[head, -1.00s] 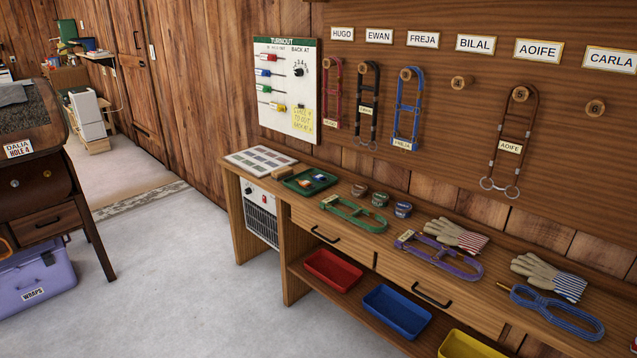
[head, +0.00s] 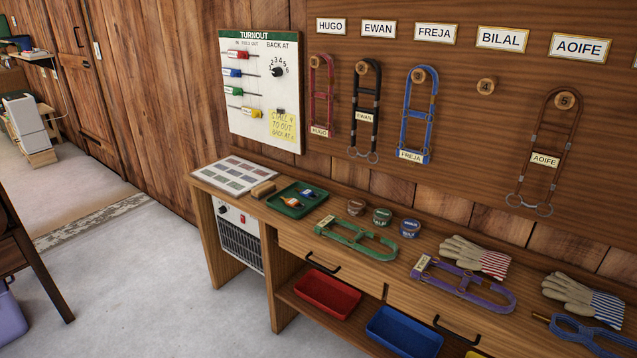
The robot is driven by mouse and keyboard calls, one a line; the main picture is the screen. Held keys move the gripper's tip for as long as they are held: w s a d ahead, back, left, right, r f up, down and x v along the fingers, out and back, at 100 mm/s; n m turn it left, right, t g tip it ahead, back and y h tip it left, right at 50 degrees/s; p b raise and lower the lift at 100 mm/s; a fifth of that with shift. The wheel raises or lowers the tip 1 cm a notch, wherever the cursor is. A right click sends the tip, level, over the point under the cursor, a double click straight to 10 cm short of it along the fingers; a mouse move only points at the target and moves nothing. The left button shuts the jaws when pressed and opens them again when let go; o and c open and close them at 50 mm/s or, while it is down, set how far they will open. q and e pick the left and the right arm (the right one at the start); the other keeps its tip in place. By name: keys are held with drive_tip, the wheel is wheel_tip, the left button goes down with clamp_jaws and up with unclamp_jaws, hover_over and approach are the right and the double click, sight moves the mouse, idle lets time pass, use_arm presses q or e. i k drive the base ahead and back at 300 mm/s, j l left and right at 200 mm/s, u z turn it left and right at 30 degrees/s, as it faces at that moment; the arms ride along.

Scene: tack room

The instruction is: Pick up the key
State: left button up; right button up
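I cannot make out a key for certain. A green tray (head: 298,200) on the wooden bench holds two small things, one with an orange part (head: 291,202) and one with a blue part (head: 308,195). They are too small to tell whether either is a key. Neither of my grippers shows in the head view.
The wooden bench (head: 330,258) also carries a sheet of pictures (head: 235,171), a brown block (head: 263,189), small tins (head: 382,216), green (head: 357,240) and purple halters (head: 462,285) and gloves (head: 476,257). A turnout board (head: 262,90) hangs above. Grey floor (head: 150,270) is open at left.

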sight(307, 193)
drive_tip(key=i+j+z, duration=0.15)
drive_tip(key=i+j, duration=0.15)
drive_tip(key=i+j+z, duration=0.15)
drive_tip(key=j, duration=0.3)
drive_tip(key=i+j+z, duration=0.15)
drive_tip(key=i+j, duration=0.2)
drive_tip(key=j, duration=0.1)
